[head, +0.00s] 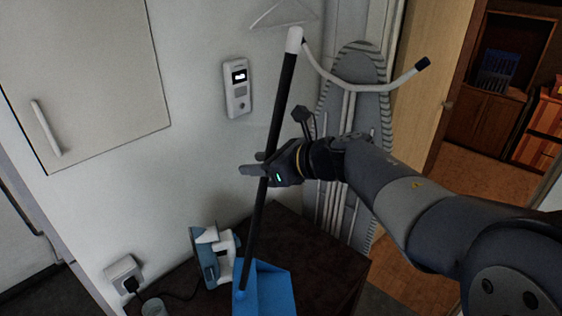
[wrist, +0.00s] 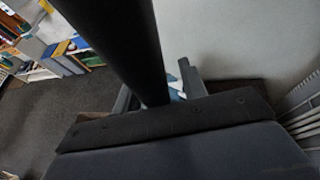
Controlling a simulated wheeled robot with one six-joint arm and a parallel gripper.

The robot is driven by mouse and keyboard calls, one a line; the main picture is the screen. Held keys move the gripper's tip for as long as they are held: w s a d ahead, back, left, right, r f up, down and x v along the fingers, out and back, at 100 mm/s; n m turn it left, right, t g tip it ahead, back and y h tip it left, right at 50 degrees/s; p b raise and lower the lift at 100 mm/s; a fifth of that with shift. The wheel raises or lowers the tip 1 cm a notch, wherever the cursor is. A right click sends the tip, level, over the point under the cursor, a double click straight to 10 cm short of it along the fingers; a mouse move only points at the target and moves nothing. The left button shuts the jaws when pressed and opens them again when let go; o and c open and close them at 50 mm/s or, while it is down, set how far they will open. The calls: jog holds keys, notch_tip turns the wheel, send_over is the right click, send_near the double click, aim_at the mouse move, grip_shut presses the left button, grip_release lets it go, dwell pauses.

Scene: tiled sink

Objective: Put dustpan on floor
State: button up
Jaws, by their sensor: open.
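The dustpan has a blue pan (head: 268,290) and a long black handle (head: 281,105) with a white tip. In the head view its pan is at or over the dark brown top (head: 318,250), and the handle leans slightly right; I cannot tell if the pan touches the top. My gripper (head: 252,165) is at the handle's middle, with its fingers open on either side of it. In the wrist view the black handle (wrist: 118,40) passes between the open fingers (wrist: 157,90). The lower end of the handle is hidden by my wrist there.
A blue-white iron (head: 212,255) stands left of the pan, with a cord to a wall socket (head: 124,275). An ironing board (head: 350,110) leans on the wall behind. Wood-coloured floor (head: 412,262) shows at right; dark carpet (wrist: 45,125) shows in the wrist view.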

jog(key=b+v, duration=0.2)
jog(key=v, duration=0.8)
jog(key=shift+s+d+b, duration=0.2)
jog(key=shift+b, duration=0.15)
jog(key=shift+r, duration=0.15)
jog(key=p+x, duration=0.4)
jog(key=x, duration=0.8)
jog(key=shift+w+r+b, duration=0.1)
jog(key=shift+r+b, duration=0.45)
jog(key=shift+r, duration=1.55)
